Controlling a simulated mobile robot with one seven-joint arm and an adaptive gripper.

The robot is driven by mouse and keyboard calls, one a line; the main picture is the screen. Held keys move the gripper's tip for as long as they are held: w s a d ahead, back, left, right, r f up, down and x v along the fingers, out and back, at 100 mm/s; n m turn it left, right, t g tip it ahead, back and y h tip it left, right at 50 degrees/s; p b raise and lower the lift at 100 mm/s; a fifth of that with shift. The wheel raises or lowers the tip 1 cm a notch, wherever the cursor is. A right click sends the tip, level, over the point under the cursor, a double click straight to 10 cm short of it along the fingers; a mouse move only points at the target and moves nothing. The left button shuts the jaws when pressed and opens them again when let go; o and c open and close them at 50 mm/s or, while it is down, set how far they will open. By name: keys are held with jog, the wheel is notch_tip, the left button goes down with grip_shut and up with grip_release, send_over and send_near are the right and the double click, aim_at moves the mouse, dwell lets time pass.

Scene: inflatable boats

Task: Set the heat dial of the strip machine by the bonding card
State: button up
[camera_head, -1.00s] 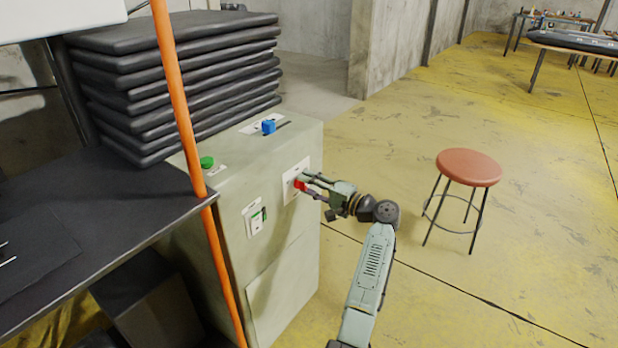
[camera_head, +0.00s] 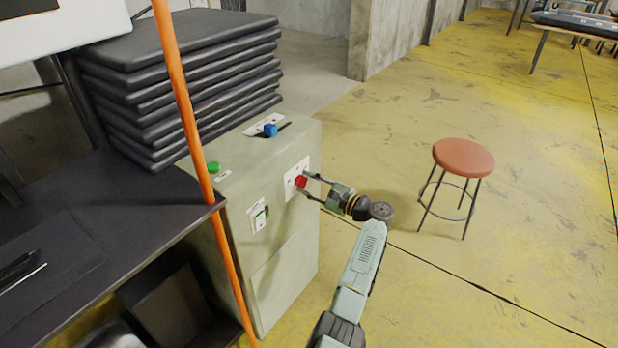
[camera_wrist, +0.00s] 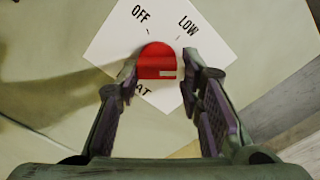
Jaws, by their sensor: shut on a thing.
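The strip machine (camera_head: 285,240) is a pale grey-green cabinet. Its red heat dial (camera_head: 301,181) sits on a white plate (camera_head: 291,171) on the side facing my arm. My gripper (camera_head: 308,187) is shut on the dial, one finger above and one below it. In the wrist view the dial (camera_wrist: 158,58) lies between the fingertips of my gripper (camera_wrist: 166,76). OFF and LOW show on the plate (camera_wrist: 115,38); another word ending in AT is partly hidden. A pale mark shows on the dial's near edge. I cannot make out the bonding card.
An orange pole (camera_head: 184,95) and a dark bench (camera_head: 90,230) stand left. A red stool (camera_head: 463,158) stands right on open floor.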

jog(key=shift+m+p, duration=0.75)
jog(key=shift+m, duration=0.45)
jog(key=o, duration=1.2)
jog(key=shift+c, duration=0.2)
jog(key=v, duration=1.2)
